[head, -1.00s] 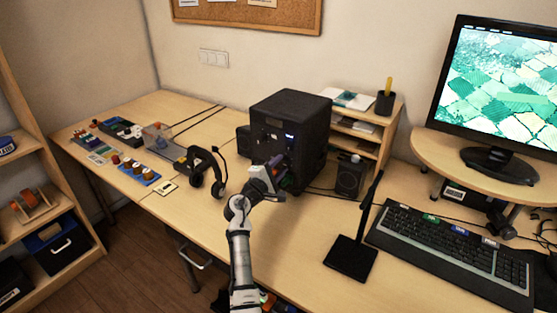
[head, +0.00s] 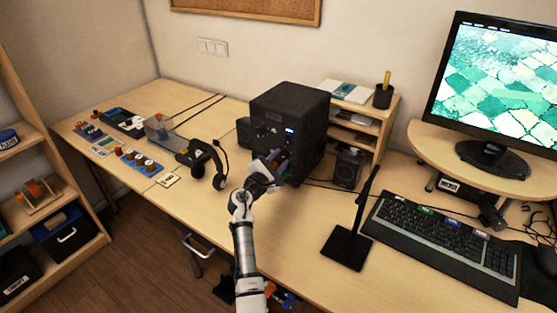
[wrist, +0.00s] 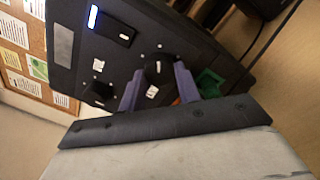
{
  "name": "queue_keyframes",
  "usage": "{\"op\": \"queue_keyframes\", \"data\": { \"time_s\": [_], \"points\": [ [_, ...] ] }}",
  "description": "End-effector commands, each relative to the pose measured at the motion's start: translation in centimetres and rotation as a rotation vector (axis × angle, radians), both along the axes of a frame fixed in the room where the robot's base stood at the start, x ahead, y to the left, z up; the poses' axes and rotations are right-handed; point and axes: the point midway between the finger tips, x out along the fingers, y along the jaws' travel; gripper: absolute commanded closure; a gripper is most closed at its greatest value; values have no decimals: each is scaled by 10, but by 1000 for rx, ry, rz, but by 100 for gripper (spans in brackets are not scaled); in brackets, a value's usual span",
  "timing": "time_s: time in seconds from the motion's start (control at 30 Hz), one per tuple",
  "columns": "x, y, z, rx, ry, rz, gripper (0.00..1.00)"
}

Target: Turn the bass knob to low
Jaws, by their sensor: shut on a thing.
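The black speaker box (head: 310,130) stands on the desk, its front panel facing my arm. In the wrist view the panel (wrist: 75,75) fills the upper part, tilted in the picture. It has a lit blue display (wrist: 93,17), a black knob (wrist: 158,68) with a white mark and another dark knob (wrist: 102,92). My gripper (wrist: 158,82) has its two purple fingers on either side of the first knob, shut on it. The small labels are too blurred to tell which knob is bass. In the head view my gripper (head: 277,163) is at the box's front and hides part of it.
A small speaker (head: 347,168) stands right of the box. A black stand (head: 348,248) and a keyboard (head: 445,240) are further right.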

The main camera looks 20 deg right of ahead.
Motion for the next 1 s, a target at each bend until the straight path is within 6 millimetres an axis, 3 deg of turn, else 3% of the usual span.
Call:
{"op": "queue_keyframes", "data": {
  "time_s": [0.17,0.2,0.37,0.77,1.0],
  "points": [
    [0,1,-1,0,0,2,90],
    [0,1,-1,0,0,2,65],
    [0,1,-1,1,-1,1,46],
    [-5,7,-2,2,-1,1,46],
    [-35,43,-7,2,-2,4,46]
  ]
}}
